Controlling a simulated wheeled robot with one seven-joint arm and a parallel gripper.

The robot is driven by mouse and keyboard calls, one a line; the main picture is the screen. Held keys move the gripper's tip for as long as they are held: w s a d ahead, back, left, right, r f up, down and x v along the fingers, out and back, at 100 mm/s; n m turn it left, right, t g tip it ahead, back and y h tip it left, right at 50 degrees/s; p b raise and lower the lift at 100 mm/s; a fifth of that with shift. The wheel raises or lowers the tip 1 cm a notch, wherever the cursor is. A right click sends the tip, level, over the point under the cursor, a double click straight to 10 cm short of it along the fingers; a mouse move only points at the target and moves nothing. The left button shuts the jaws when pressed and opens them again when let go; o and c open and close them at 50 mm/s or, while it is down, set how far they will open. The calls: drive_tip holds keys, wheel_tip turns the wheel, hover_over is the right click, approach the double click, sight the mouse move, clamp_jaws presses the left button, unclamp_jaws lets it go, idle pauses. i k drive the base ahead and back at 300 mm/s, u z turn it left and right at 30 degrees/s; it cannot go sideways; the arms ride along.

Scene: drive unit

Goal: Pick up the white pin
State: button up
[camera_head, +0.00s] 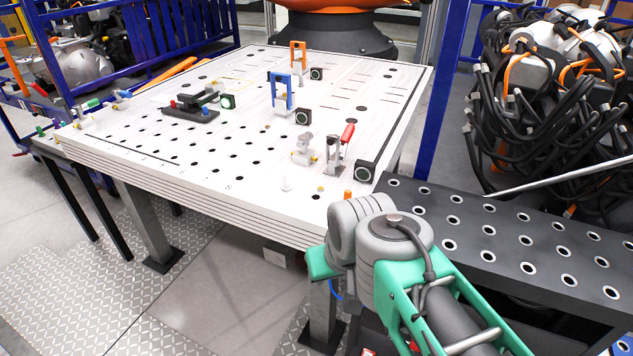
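A small white pin (287,184) stands upright near the front right part of the white table. It is pale against the pale tabletop and shows only small. My arm reaches in from the lower right, with its grey and green links in front of the table's right corner. My gripper is not visible in this view, so I cannot tell how it stands relative to the pin.
The white table (215,150) has many holes. Near the pin are a clamp with a red handle (347,133), a light grey fixture (303,150), a black block (365,171) and an orange pin (347,195). Blue (280,90) and orange (298,57) brackets stand farther back.

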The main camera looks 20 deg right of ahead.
sight(287, 186)
drive_tip(key=u, duration=0.6)
drive_tip(key=i, duration=1.1)
drive_tip(key=u, duration=0.65)
drive_tip(key=i, duration=0.35)
drive_tip(key=u, duration=0.05)
